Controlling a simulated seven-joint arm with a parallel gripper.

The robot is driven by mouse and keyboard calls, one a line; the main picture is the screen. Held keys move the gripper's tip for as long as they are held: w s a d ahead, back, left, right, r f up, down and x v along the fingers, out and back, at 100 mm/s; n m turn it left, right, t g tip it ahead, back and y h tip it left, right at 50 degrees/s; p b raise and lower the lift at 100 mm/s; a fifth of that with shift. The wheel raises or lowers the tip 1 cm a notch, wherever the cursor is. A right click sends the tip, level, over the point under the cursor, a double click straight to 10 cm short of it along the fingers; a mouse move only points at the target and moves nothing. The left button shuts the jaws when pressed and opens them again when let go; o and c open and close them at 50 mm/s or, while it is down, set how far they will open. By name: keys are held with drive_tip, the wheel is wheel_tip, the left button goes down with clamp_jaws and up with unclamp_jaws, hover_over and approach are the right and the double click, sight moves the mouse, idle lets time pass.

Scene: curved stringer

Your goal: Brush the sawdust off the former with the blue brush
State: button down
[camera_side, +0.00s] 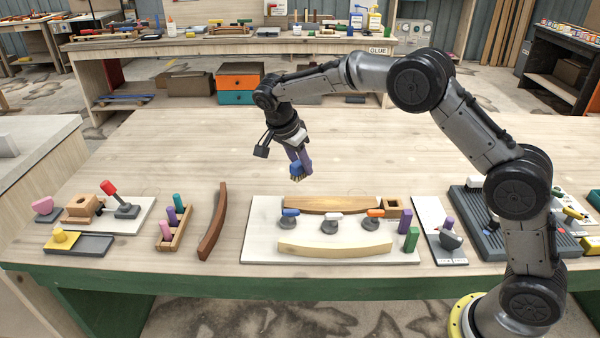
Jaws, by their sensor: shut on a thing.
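My gripper (300,162) is in the air above the back edge of a white board (262,240). It is shut on the blue brush (296,169), which hangs below it, clear of the board. On the board are a brown curved wooden piece (325,204) at the back and a pale curved wooden piece (336,246) at the front. I cannot tell for certain which is the former. Three grey clamps with blue (290,212), white (331,217) and orange (375,213) handles stand between them. Sawdust is too small to make out.
A small wooden box (393,206) and green (411,240) and purple (406,217) cylinders are at the board's right. A dark curved strip (214,225) and a rack of pegs (172,228) lie left. The table behind the board is clear.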

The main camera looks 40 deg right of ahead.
drive_tip(key=f, duration=0.1)
drive_tip(key=d, duration=0.1)
drive_tip(key=d+f, duration=0.1)
drive_tip(key=shift+w+d+f+m, duration=0.25)
drive_tip(key=shift+f+m, duration=0.05)
drive_tip(key=shift+f, duration=0.05)
hover_over(311, 199)
drive_tip(key=a, duration=0.2)
drive_tip(key=shift+w+d+f, duration=0.1)
drive_tip(key=shift+f, duration=3.05)
drive_tip(key=shift+s+d+f, duration=0.15)
drive_tip(key=shift+f, duration=0.25)
drive_tip(key=shift+s+d+f, duration=0.15)
drive_tip(key=shift+f, duration=0.25)
drive_tip(key=shift+s+d, duration=4.5)
drive_tip(key=shift+s, duration=0.05)
drive_tip(key=shift+w+a, duration=4.85)
drive_tip(key=shift+s+d, duration=4.95)
drive_tip(key=shift+w+a, duration=4.85)
drive_tip(key=shift+w+a+r, duration=0.15)
drive_tip(key=shift+w, duration=0.05)
drive_tip(key=shift+s+r, duration=0.1)
drive_tip(key=shift+r, duration=3.95)
